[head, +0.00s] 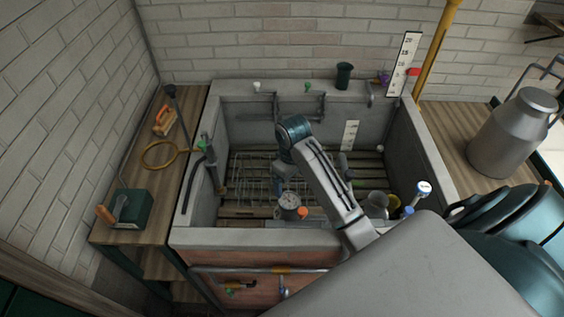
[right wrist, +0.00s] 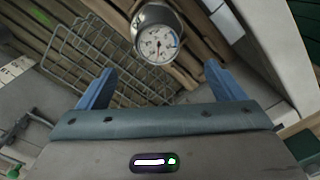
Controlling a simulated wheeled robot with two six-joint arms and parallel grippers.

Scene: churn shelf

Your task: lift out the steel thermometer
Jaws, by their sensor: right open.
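The steel thermometer (head: 289,203) is a round steel body with a white dial face. It is low inside the grey stone basin (head: 205,222), near the front wall. In the right wrist view the dial (right wrist: 157,43) faces the camera, beyond the fingertips and roughly centred between them. My right gripper (head: 279,187) reaches down into the basin just behind the thermometer in the head view. Its blue fingers (right wrist: 160,70) are spread wide with nothing between them. I cannot tell how far above the dial they are. The left gripper is not in view.
A wire rack (right wrist: 85,60) lies beside the thermometer on wooden slats (head: 245,213). An orange-topped item (head: 303,213) is close to its right, and a steel jug (head: 378,200) stands farther right. The basin walls enclose the space. A milk can (head: 510,135) stands on the right bench.

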